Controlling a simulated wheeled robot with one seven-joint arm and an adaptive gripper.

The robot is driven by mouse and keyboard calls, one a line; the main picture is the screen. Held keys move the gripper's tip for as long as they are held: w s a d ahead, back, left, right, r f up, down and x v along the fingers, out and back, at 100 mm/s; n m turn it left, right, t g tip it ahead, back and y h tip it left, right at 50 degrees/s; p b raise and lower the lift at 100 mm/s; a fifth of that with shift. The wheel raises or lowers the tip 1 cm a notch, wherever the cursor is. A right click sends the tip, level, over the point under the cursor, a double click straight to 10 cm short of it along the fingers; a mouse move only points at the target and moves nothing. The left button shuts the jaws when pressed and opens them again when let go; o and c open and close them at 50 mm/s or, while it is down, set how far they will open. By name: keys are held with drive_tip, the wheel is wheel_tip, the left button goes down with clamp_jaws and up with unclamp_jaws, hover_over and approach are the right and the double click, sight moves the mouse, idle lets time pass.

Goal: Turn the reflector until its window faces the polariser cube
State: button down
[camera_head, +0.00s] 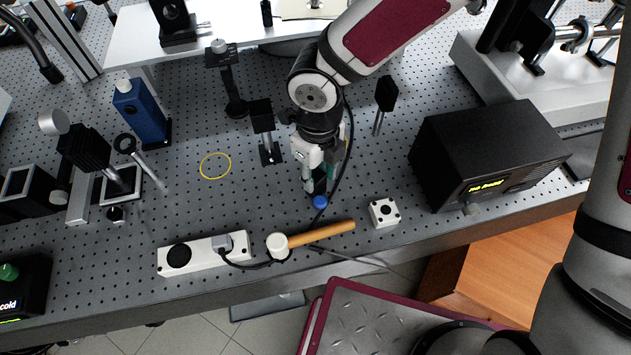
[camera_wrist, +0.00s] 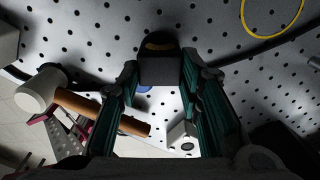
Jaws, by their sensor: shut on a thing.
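My gripper (camera_head: 322,176) points down at the pegboard table and is shut on a dark block, which I take to be the reflector (camera_wrist: 160,66). In the wrist view the block sits between the two green-sided fingers, with a brownish patch on its rounded dark end. In the head view the fingers mostly hide it; a blue round part (camera_head: 320,201) shows at its near side. Which way its window faces is not clear. A small black square-headed piece on a post (camera_head: 262,116) stands to the left; I cannot tell whether it is the polariser cube.
A white block with a dark hole (camera_head: 384,213) sits at the right front. A mallet (camera_head: 320,235) and a white power strip (camera_head: 205,254) lie near the front edge. A black display box (camera_head: 487,152) stands right. A yellow ring (camera_head: 215,166) lies on open board left.

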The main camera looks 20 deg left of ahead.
sight(318, 177)
drive_tip(key=shift+f, duration=0.1)
idle(0.3)
drive_tip(key=c, duration=1.1)
unclamp_jaws()
drive_tip(key=shift+o, duration=0.2)
wheel_tip(318, 177, up, 12)
